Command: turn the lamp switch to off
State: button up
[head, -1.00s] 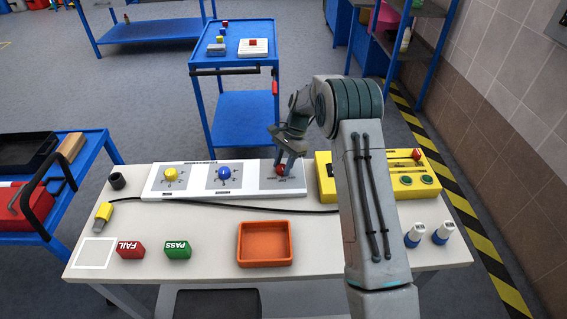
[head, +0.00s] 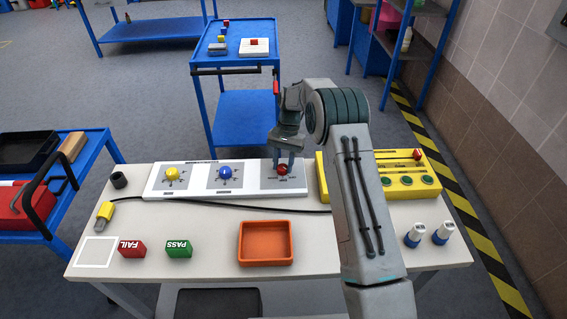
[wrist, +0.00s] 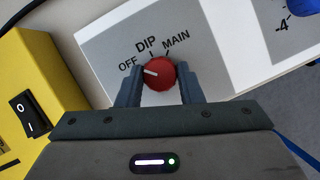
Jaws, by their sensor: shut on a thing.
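The lamp switch is a red round knob (wrist: 158,73) on a white panel (wrist: 105,45) marked OFF, DIP and MAIN. Its white pointer line points left, at the OFF mark. In the head view the red knob (head: 282,170) is on the right plate of the white panel row. My gripper (wrist: 159,86) has a finger on each side of the knob and is shut on it. In the head view my gripper (head: 283,162) reaches down onto the knob from behind and hides part of it.
A yellow box (head: 378,176) with green buttons and a red slider stands right of the panel. Yellow (head: 172,174) and blue (head: 225,172) knobs are to the left. An orange tray (head: 265,243), FAIL block (head: 131,249) and PASS block (head: 178,249) lie in front.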

jog(key=o, duration=1)
jog(key=shift+c, duration=0.2)
jog(key=v, duration=1.4)
